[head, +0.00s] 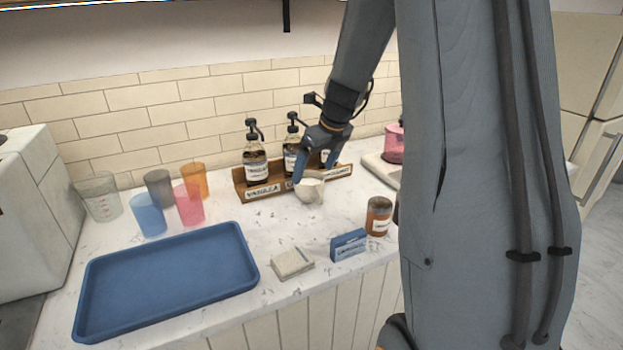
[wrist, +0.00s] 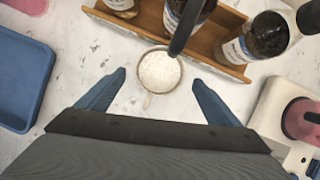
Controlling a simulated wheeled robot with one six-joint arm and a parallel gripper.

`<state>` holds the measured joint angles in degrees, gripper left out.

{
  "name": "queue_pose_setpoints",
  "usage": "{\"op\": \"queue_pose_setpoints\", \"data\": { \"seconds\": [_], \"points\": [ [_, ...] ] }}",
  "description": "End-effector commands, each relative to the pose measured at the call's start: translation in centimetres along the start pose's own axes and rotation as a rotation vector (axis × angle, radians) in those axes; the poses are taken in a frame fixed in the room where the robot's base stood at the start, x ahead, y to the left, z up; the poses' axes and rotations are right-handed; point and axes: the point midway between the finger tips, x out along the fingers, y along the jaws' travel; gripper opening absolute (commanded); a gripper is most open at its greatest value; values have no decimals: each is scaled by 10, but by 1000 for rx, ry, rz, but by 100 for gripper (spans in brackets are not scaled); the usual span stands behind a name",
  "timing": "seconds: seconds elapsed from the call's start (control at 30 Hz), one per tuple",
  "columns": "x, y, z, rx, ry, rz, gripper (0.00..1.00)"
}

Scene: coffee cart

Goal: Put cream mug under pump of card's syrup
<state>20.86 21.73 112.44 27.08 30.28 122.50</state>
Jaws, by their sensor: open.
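The cream mug (head: 309,190) stands upright on the counter in front of the syrup rack (head: 262,190). In the wrist view the mug (wrist: 160,72) lies between the tips of my open gripper (wrist: 158,79), with a gap on each side and its handle toward me. A dark pump spout (wrist: 181,38) from the middle bottle reaches over the mug's far rim. In the head view my gripper (head: 316,172) is at the mug and partly hides the middle and right bottles. The vanilla bottle (head: 255,168) is at the left. The blue card (head: 348,245) stands in front; its writing is too small to read.
A blue tray (head: 165,280) lies at the front left, with several coloured cups behind it. A pale block (head: 292,263) and an amber jar (head: 379,216) stand near the front edge. A machine with a pink part (head: 394,143) is right of the rack.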

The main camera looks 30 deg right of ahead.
Motion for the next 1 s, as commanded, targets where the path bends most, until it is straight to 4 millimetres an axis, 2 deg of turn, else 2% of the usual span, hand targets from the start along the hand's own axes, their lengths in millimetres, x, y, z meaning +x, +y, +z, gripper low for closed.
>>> {"op": "queue_pose_setpoints", "data": {
  "seconds": [0.03,0.2,0.4,0.53,1.0],
  "points": [
    [-12,-1,0,0,-3,-3,86],
    [-44,-1,0,1,-2,-2,86],
    [-66,0,0,0,0,-1,86],
    [-71,0,0,1,1,0,86],
    [-71,0,0,1,1,0,86]
  ]
}}
